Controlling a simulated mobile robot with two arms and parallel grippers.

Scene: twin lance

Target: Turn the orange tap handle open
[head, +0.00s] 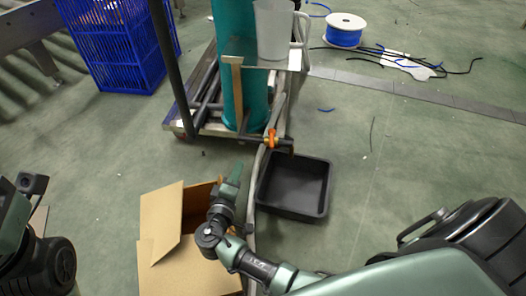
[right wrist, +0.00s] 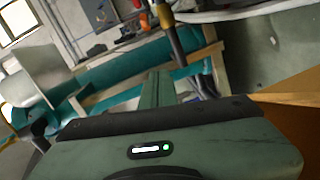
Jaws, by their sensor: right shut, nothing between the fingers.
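The orange tap handle (head: 271,138) sits on a dark tap at the foot of the teal cylinder (head: 240,60), above the black tray (head: 295,187). My right gripper (head: 236,170) is shut and empty. In the head view it shows below and to the left of the handle, apart from it. In the right wrist view its closed fingers (right wrist: 155,88) point toward the cart, and an orange-yellow part (right wrist: 164,15), likely the handle, shows at the top above a dark pipe. Parts of my left arm show at the lower left, but its gripper is not in view.
An open cardboard box (head: 160,225) stands under my right gripper. The wheeled cart (head: 190,125) carries the cylinder and a clear jug (head: 273,30). A blue crate (head: 115,45), a blue cable spool (head: 345,30) and loose cables lie behind. The floor right of the tray is mostly clear.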

